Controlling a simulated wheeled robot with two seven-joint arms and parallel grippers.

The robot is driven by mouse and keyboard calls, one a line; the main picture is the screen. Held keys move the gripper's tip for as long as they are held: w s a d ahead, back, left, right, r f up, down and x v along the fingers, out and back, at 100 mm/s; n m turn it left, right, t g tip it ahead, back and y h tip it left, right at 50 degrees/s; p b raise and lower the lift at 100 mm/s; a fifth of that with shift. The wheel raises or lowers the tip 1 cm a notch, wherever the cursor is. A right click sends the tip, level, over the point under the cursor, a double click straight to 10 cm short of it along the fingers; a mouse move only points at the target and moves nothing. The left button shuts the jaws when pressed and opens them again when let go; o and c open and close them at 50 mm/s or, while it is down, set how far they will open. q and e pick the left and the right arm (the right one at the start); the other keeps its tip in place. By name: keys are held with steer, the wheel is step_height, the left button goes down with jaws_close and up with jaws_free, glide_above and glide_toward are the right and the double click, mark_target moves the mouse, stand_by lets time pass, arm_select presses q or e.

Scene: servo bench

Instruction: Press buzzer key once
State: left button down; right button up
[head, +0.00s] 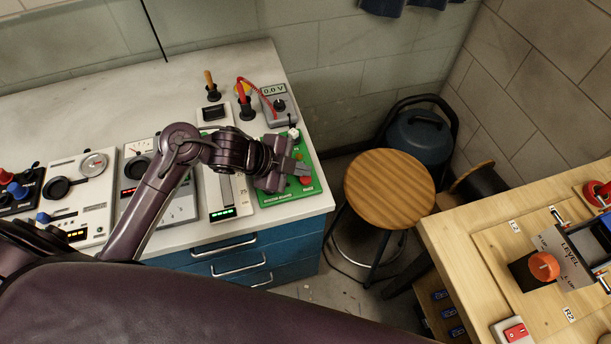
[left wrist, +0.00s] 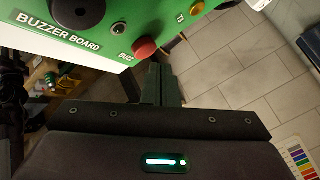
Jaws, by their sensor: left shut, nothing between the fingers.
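The green buzzer board (head: 286,198) lies at the right end of the white bench. It fills the top left of the left wrist view (left wrist: 70,42). Its round red key (head: 306,181), beside the label BUZZ, also shows in the left wrist view (left wrist: 145,47). My left gripper (head: 301,168) is over the board, fingers shut and empty. In the left wrist view its fingertips (left wrist: 158,68) appear close beside the red key; I cannot tell whether they touch. The gripper hides part of the board. My right gripper is not in view.
A meter reading 0.0 V (head: 279,103) with a red lead stands behind the board. Panels with knobs (head: 78,190) line the bench to the left. A wooden stool (head: 389,188) stands on the floor to the right. A wooden bench (head: 485,250) is at far right.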

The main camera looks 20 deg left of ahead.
mark_target(301, 179)
arm_select(q)
steer(key=shift+f, duration=0.1)
stand_by(0.5)
steer(key=shift+f, duration=0.3)
steer(key=shift+f+b, duration=0.5)
steer(key=shift+b, duration=0.05)
stand_by(0.5)
steer(key=shift+r, duration=0.1)
steer(key=shift+r+p, duration=0.85)
steer(key=shift+p, duration=0.1)
steer(key=shift+r, duration=0.1)
step_height(301, 179, up, 5)
steer(key=p, duration=0.5)
